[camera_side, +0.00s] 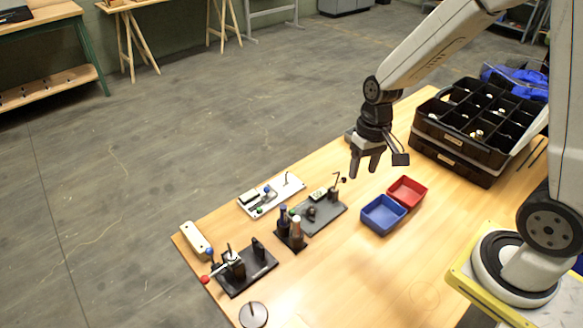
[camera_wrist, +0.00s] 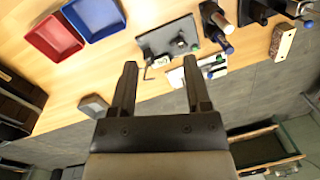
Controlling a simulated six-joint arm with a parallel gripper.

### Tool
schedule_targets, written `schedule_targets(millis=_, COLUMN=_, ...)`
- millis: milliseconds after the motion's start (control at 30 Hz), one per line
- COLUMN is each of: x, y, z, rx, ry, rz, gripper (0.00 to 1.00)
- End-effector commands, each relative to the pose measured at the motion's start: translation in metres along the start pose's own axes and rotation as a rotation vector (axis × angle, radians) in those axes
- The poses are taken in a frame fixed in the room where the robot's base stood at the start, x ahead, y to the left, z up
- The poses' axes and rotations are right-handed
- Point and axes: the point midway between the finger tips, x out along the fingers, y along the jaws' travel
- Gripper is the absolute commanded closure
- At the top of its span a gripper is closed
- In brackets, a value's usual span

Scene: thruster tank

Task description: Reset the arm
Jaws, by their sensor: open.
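My gripper (camera_side: 366,163) hangs from my arm above the wooden table (camera_side: 335,262), pointing down, left of the black organizer boxes. In the wrist view its two dark fingers (camera_wrist: 160,88) are spread apart with nothing between them. The gripper is open and empty. In the side view it is apart from all the things on the table.
A blue tray (camera_side: 383,214) and a red tray (camera_side: 407,191) stand below and right of my gripper. Black compartment boxes (camera_side: 462,160) are stacked at the right. Several small fixtures, including a grey plate (camera_side: 325,220) and a white plate (camera_side: 272,198), line the table's left side.

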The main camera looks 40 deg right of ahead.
Motion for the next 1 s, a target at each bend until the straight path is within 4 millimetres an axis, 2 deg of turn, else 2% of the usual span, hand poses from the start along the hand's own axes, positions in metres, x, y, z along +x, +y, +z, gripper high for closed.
schedule_targets(millis=200, x=-0.011, y=-0.004, z=0.03, rx=-0.151, ry=0.156, rz=0.055, gripper=0.38)
schedule_targets(millis=400, x=-0.014, y=-0.006, z=0.047, rx=-0.24, ry=0.244, rz=0.075, gripper=0.38)
schedule_targets(millis=1000, x=-0.015, y=-0.007, z=0.051, rx=-0.265, ry=0.268, rz=0.079, gripper=0.38)
